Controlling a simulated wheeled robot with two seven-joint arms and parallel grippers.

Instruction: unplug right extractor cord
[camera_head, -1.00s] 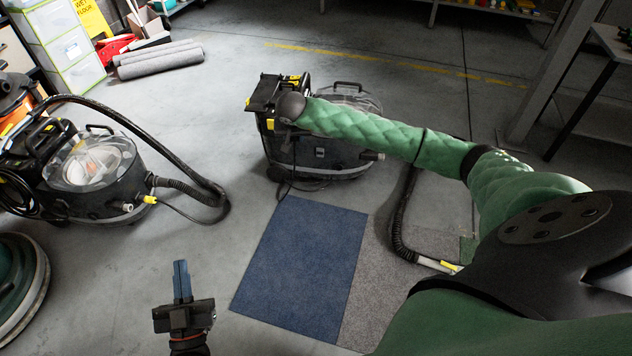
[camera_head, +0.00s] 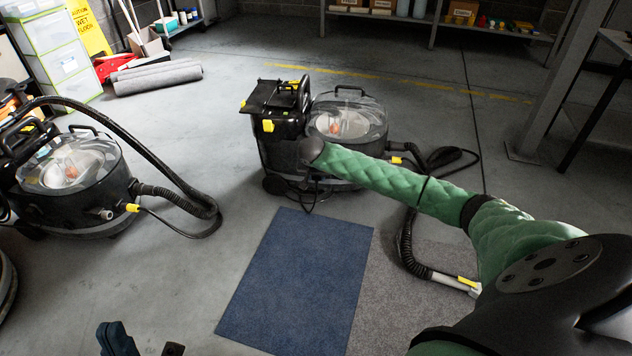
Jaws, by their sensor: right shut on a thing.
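The right extractor (camera_head: 285,150) stands upright behind the blue mat, with a clear domed tank and a black rear part with yellow tags. A dark cord (camera_head: 311,203) hangs in a loop at its near side. My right arm reaches across to that side. My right gripper (camera_head: 309,172) is mostly hidden behind its own dark wrist, low against the extractor. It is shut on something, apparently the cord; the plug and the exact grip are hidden. My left gripper (camera_head: 140,344) is cut off by the bottom edge, away from the extractors; its jaw opening is unclear.
A second extractor (camera_head: 75,180) with a thick hose stands at the left. A blue mat (camera_head: 295,270) and a grey mat (camera_head: 390,310) lie in front. A hose with a pale wand (camera_head: 455,282) lies right. Shelves line the back; open floor lies between the extractors.

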